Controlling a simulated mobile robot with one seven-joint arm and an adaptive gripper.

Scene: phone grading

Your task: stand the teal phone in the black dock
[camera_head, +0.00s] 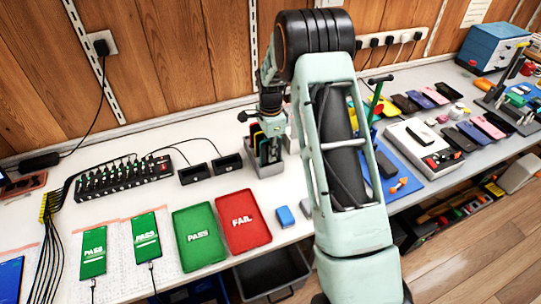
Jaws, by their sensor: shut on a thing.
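My gripper (266,144) is small in view, pointing down over a grey slotted rack (266,171) at the back of the white bench. It is shut on a thin upright slab, seemingly the teal phone, in or just above the rack. The fingers and my arm hide most of it, so I cannot tell whether it is clear of the slots. Two black docks stand left of the rack: one black dock (228,164) close beside it, another black dock (194,174) further left. Both look empty, and each has a cable.
A green PASS tray (199,258) and a red FAIL tray (243,240) lie in front of the docks. A black multi-port hub (124,178) with cables is to the left. My arm covers the middle; several phones lie on the right bench.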

